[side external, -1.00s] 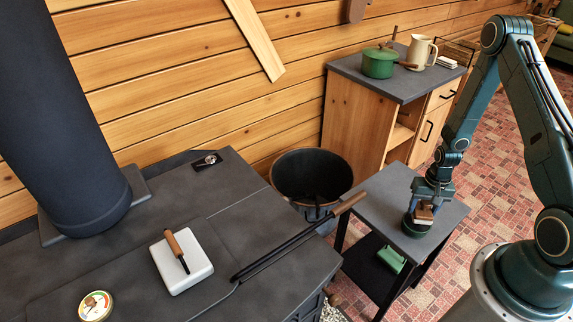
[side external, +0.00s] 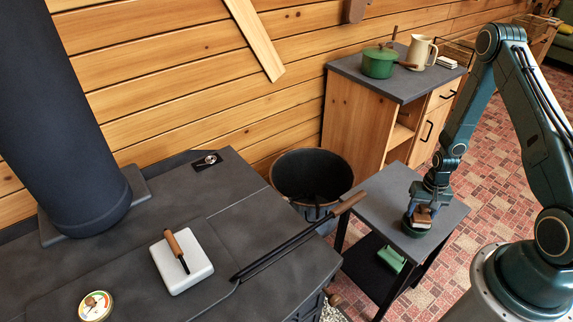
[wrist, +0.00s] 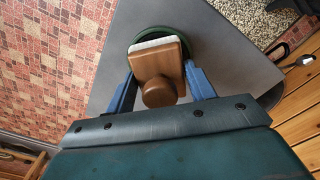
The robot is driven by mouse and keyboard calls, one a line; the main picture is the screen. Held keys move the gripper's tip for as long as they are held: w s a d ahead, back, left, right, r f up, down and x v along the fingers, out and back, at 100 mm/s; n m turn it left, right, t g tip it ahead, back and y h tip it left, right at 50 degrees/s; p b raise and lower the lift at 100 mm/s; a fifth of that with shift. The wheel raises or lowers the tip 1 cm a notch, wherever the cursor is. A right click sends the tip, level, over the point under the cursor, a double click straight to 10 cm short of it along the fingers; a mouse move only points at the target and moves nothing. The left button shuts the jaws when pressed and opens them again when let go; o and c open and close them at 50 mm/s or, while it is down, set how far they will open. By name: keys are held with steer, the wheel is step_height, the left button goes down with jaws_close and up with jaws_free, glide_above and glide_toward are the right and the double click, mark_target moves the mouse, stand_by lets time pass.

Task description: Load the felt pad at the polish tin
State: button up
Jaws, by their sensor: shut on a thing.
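The felt pad is a wooden block with a round knob and a pale felt edge (wrist: 157,62). My gripper (wrist: 160,82) is shut on this block, with a blue finger on either side. In the side view the block (side external: 422,215) is held at the green polish tin (side external: 411,230), over its opening. The tin's dark green rim (wrist: 195,35) shows behind the block in the wrist view. The tin stands on a small grey side table. The block hides most of the tin's inside, and I cannot tell whether the felt touches the polish.
The grey table top (side external: 378,203) is clear around the tin. A green object (side external: 391,259) lies on its lower shelf. A black bucket (side external: 310,175), the dark stove (side external: 250,205) with a long poker (side external: 300,235), and a cabinet (side external: 360,115) stand nearby.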

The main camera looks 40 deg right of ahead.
steer(key=shift+f, duration=0.65)
stand_by(1.9)
steer(key=shift+r, duration=0.15)
steer(key=shift+r, duration=3.45)
steer(key=w+a+r+n, duration=0.9)
steer(key=w+a+r, duration=0.3)
steer(key=a+r, duration=0.2)
steer(key=shift+w+a+r, duration=0.3)
steer(key=shift+r, duration=0.25)
